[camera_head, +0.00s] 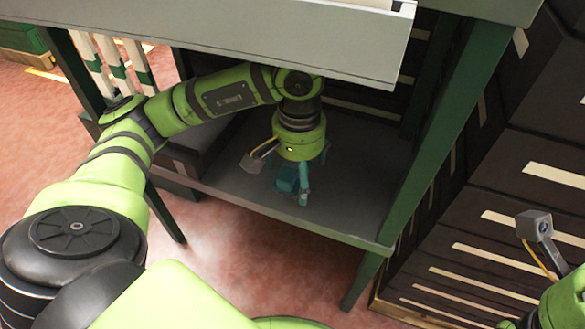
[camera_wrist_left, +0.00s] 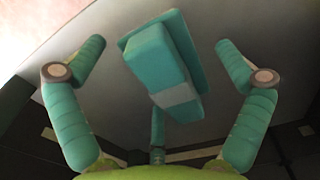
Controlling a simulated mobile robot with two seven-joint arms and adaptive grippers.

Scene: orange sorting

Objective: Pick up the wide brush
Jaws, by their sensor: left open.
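The wide brush appears to be the teal, block-shaped piece with a grey patch (camera_wrist_left: 165,60), seen between my fingers in the left wrist view. In the head view it shows as a small teal shape (camera_head: 286,180) on the grey lower shelf (camera_head: 240,185). My left gripper (camera_head: 302,182) points down over it, its teal fingers spread open. In the wrist view fingers stand to the left and right of the brush with gaps, and a third is below it. I cannot tell its exact height above the shelf. My right gripper's fingers are out of frame.
A grey upper surface (camera_head: 300,40) overhangs my left forearm. A green table leg (camera_head: 430,150) stands right of the gripper. Dark drawers with pale strips (camera_head: 500,220) fill the right side.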

